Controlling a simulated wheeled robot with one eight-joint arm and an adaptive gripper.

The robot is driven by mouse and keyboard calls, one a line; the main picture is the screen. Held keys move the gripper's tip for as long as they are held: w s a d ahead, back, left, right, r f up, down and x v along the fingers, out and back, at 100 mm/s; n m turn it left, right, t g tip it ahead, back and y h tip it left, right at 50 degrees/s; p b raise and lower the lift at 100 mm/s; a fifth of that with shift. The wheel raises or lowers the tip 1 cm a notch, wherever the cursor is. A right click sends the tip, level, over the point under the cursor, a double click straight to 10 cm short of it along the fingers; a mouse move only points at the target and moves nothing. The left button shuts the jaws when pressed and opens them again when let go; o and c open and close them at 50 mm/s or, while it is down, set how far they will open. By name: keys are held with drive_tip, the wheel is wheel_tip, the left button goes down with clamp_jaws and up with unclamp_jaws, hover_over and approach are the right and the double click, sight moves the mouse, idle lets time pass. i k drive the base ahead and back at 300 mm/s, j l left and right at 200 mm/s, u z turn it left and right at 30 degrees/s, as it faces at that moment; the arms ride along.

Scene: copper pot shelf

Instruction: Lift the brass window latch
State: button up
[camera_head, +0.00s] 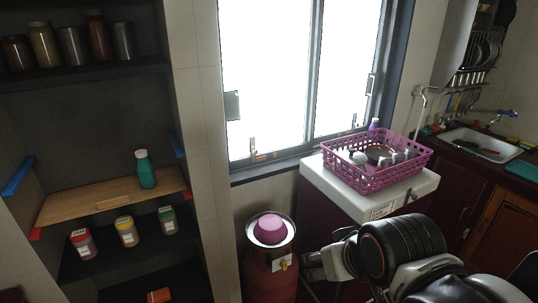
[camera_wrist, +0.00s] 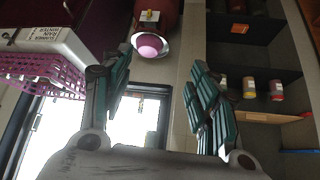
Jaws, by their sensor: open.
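A small brass latch (camera_head: 252,147) stands upright at the lower left of the window frame. A second small brass latch (camera_head: 354,121) shows at the lower right of the frame. In the wrist view, which is upside down, a small latch (camera_wrist: 140,105) shows faintly against the bright window, between my fingers. My gripper (camera_wrist: 158,68) is open and empty, its two green-grey fingers spread wide. It is apart from the latch. In the head view my arm is at the lower right, and the gripper's fingertips are hard to make out.
A red gas cylinder (camera_head: 270,272) with a pink pot (camera_head: 270,229) stands below the window. Shelves with jars and a green bottle (camera_head: 145,170) are at left.

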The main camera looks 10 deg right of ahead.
sight(254, 151)
drive_tip(key=i+l+u, duration=0.1)
drive_tip(key=i+u, duration=0.35)
drive_tip(key=i, duration=0.5)
